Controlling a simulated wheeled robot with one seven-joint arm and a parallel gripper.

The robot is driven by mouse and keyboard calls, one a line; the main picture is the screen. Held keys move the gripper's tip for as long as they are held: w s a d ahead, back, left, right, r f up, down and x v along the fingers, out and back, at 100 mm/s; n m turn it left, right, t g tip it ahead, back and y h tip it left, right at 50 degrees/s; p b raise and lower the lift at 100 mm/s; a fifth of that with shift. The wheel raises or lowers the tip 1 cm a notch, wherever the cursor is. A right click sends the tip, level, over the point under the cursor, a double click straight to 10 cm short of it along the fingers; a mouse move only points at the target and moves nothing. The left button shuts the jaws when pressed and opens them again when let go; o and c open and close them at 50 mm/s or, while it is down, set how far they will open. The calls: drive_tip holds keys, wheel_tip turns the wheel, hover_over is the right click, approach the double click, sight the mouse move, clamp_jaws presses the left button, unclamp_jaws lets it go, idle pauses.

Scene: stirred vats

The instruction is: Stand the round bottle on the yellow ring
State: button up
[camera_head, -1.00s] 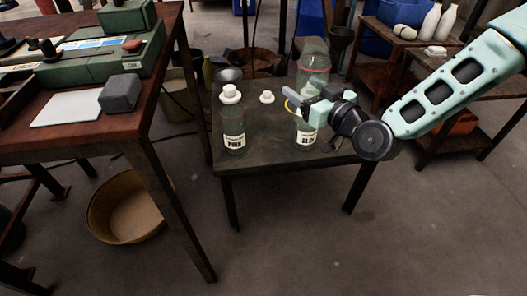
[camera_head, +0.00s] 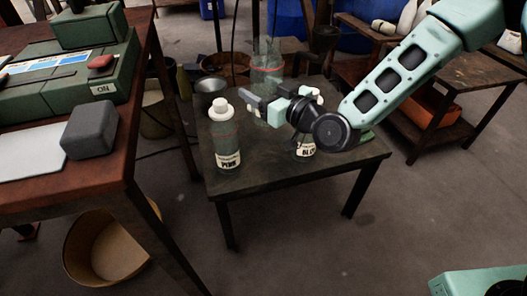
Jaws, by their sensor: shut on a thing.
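The round bottle (camera_head: 268,71) is a wide clear glass bottle with a red band, over the back of the small dark table (camera_head: 265,183). My gripper (camera_head: 260,103) is shut on it; the fingers cover part of its lower side. The bottle looks upright. I cannot tell whether its base touches the table. I do not make out the yellow ring; the gripper and the bottle may hide it.
A clear bottle labelled PINK (camera_head: 227,158) with a white stopper stands at the table's front left. A bottle labelled BLUE (camera_head: 306,151) stands partly behind my wrist. A taller bench (camera_head: 100,185) with green equipment is at left. The table's front right is bare.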

wheel_tip(320, 180, down, 16)
drive_tip(key=b, duration=0.4)
drive_tip(key=shift+r+b, duration=0.1)
drive_tip(key=shift+b, duration=0.3)
drive_tip(key=shift+f, duration=0.2)
drive_tip(key=o, duration=1.3)
drive_tip(key=shift+c, duration=0.2)
drive_tip(key=shift+f+b, duration=0.15)
drive_tip(key=shift+b, duration=0.2)
drive_tip(key=p+v, duration=0.5)
drive_tip(key=v, duration=1.2)
drive_tip(key=s+r+n+g+h, duration=0.2)
drive_tip(key=s+r+g+h, duration=0.5)
drive_tip(key=g, duration=0.3)
drive_tip(key=shift+a+r+h, duration=0.2)
drive_tip(key=shift+r+h, duration=0.5)
drive_tip(key=shift+h, duration=0.2)
drive_tip(key=shift+o, duration=0.4)
drive_tip(key=s+d+r+m+g+h, duration=0.2)
drive_tip(key=s+d+r+m+g, duration=0.1)
drive_tip(key=s+r, duration=0.5)
drive_tip(key=s, duration=0.3)
drive_tip(key=shift+s+r+h, duration=0.3)
drive_tip(key=shift+s+h, duration=0.05)
drive_tip(key=shift+h, duration=0.05)
